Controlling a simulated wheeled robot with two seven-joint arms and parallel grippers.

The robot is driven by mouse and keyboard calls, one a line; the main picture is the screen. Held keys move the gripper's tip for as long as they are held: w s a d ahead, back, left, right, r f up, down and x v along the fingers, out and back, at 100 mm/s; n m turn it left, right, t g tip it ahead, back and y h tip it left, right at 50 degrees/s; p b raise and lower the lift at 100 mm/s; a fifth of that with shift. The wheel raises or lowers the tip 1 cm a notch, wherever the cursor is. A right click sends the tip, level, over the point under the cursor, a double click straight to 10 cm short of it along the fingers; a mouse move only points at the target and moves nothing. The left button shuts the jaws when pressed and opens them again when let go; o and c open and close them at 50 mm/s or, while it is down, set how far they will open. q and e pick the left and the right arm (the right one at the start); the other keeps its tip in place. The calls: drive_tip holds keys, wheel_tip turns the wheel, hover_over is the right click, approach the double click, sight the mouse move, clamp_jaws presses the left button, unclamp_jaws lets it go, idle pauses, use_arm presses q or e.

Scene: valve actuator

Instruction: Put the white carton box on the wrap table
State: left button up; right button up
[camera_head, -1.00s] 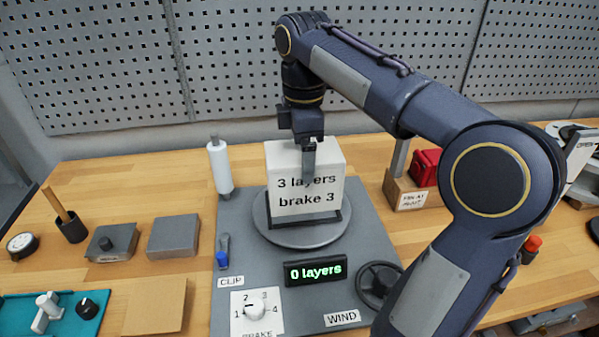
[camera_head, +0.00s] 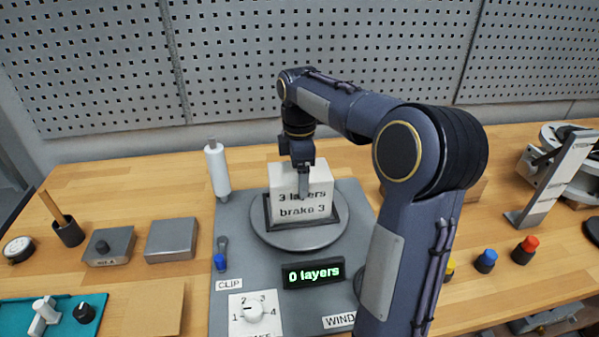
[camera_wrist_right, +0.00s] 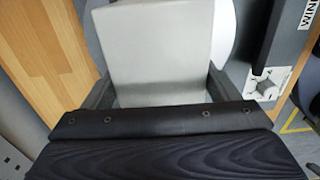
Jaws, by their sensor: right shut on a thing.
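The white carton box (camera_head: 289,181), marked "3 layers brake 3", is at the round grey wrap table (camera_head: 300,237), inside the dark square frame on it. Whether its base rests fully on the turntable cannot be told. My right gripper (camera_head: 303,185) is shut on the box from above, one finger lying over its front face. In the right wrist view the box (camera_wrist_right: 160,50) fills the space between the two dark fingers (camera_wrist_right: 160,92), with the pale disc behind it. My left gripper is not in view.
A white film roll (camera_head: 217,172) stands left of the wrap table. A display (camera_head: 313,273) reading "0 layers" and a brake dial (camera_head: 253,310) are in front. Blue (camera_head: 486,260) and red (camera_head: 525,250) buttons stand at right. My right arm hides part of the bench.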

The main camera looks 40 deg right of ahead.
drive_tip(key=shift+f, duration=0.15)
drive_tip(key=o, duration=1.6)
drive_tip(key=shift+o, duration=0.2)
drive_tip(key=shift+r+p, duration=0.45)
drive_tip(key=shift+r, duration=3.5)
drive_tip(key=s+a+f+m+t+y, duration=0.2)
drive_tip(key=s+a+f+m, duration=0.3)
drive_tip(key=s, duration=0.6)
drive_tip(key=s+a+f+m+t+y, duration=0.1)
drive_tip(key=s+a+f+m+t, duration=0.2)
drive_tip(key=s+a+f+m, duration=0.3)
drive_tip(key=s+a+m, duration=0.3)
drive_tip(key=s+a, duration=0.1)
drive_tip(key=a, duration=0.2)
drive_tip(key=shift+s+a+f+t+y, duration=0.2)
drive_tip(key=shift+s+f+t+y, duration=0.1)
drive_tip(key=shift+s+y, duration=0.1)
